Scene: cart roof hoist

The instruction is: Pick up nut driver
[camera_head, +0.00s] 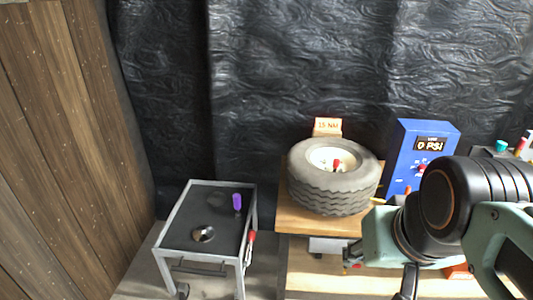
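A small upright purple piece (237,202) stands near the right edge of the grey cart's dark top (178,235). It may be the nut driver's handle, but it is too small to be sure. A red-handled tool (250,240) hangs at the cart's right side; its kind is also unclear. My arm reaches in from the right, well away from the cart. A dark narrow part (408,283) below my arm, cut off by the bottom edge, may belong to my gripper. Its fingertips and any grip are not clear.
A round metal piece (203,234) lies on the cart. A tire (334,177) rests on a wooden bench (303,221), with a blue display box (416,150) to its right. A wooden wall (50,130) is at left. My arm hides part of the bench's right side.

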